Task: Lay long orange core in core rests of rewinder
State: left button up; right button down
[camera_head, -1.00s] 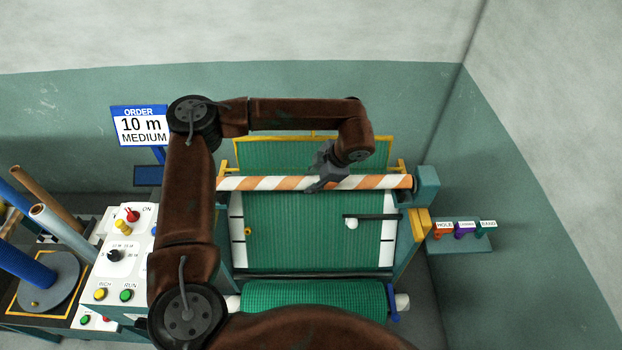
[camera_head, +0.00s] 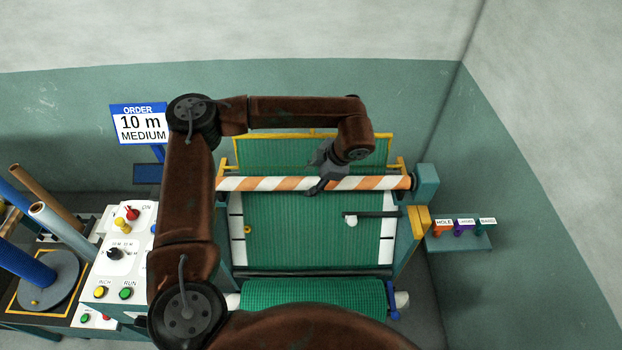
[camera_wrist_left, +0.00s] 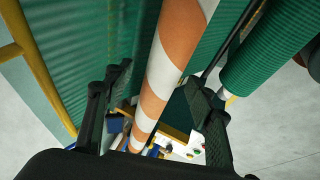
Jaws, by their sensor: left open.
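The long orange core (camera_head: 265,184), striped orange and white, lies level across the rewinder (camera_head: 427,184), between its left side and the teal block on the right. Whether both ends sit fully in the core rests is too small to tell. My left gripper (camera_head: 318,186) is at the middle of the core, reaching down from above. In the left wrist view the core (camera_wrist_left: 172,60) runs between the two spread fingers of the gripper (camera_wrist_left: 160,88), with gaps beside it. My right gripper does not show.
A green net roll (camera_head: 315,297) lies low at the front of the rewinder. A yellow bar frame (camera_head: 313,134) rises behind the core. A control panel (camera_head: 118,255) and upright tubes (camera_head: 65,235) stand at the left. A small tool shelf (camera_head: 460,243) is on the right.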

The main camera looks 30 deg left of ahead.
pick_arm(q)
jog(key=v, duration=1.1)
jog(key=shift+d+r, duration=0.2)
jog(key=shift+r, duration=0.15)
